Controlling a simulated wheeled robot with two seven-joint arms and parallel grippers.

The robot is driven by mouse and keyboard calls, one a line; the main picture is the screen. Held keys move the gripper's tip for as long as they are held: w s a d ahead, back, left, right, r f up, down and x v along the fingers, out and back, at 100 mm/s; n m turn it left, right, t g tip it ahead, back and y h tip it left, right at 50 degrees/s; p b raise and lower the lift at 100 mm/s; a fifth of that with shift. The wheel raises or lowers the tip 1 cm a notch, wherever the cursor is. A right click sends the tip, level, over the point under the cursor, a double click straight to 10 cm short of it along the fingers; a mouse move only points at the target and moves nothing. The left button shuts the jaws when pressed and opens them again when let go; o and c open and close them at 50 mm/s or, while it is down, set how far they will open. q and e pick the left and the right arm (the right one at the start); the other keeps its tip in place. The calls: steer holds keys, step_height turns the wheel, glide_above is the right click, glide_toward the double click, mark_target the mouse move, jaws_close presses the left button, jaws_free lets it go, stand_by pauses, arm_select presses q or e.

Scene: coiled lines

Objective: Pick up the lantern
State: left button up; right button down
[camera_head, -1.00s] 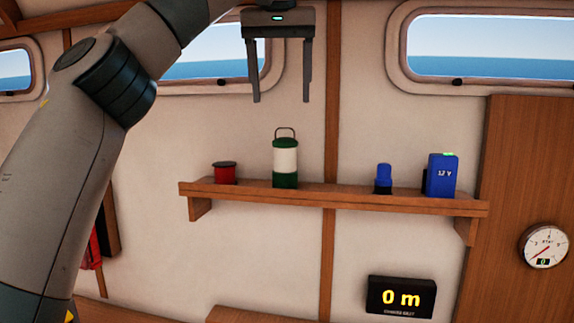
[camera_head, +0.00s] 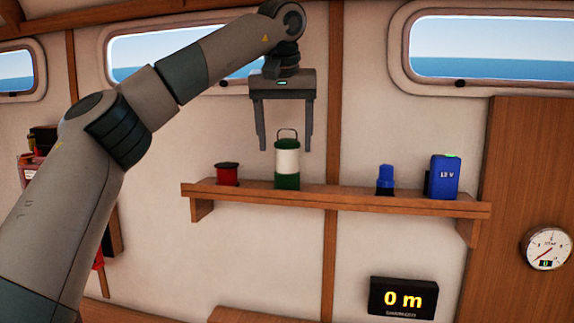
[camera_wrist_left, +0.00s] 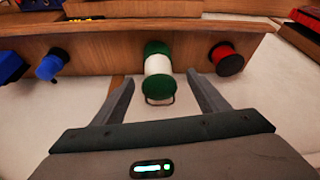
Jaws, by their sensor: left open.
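The lantern (camera_head: 287,160) stands upright on the wooden wall shelf (camera_head: 350,200). It has a white middle, green top and base, and a thin wire handle on top. My left gripper (camera_head: 284,149) points down with its jaws open and empty. In the head view its fingertips come down to either side of the lantern's upper part. In the left wrist view the lantern (camera_wrist_left: 158,68) shows between and beyond the open fingers, its handle nearest the gripper. I cannot tell whether a finger touches it. My right gripper is not in view.
A red spool (camera_head: 228,174) stands left of the lantern on the shelf. To the right are a blue-topped item (camera_head: 385,177) and a blue battery box (camera_head: 443,177). A black display (camera_head: 403,298) reading 0 m is below. The wall is close behind.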

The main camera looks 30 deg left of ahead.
mark_target(287, 160)
arm_select(q)
steer(key=shift+w+f, duration=0.2)
steer(key=shift+f, duration=0.3)
steer(key=shift+w+a+f+p, duration=0.1)
steer(key=shift+w+f+p, duration=0.1)
steer(key=shift+f+p, duration=0.2)
steer(key=p+x, duration=0.1)
steer(key=x, duration=0.2)
steer(key=shift+w+f, duration=0.25)
steer(key=shift+f, duration=0.35)
steer(key=shift+r, duration=0.1)
steer(key=c, duration=1.3)
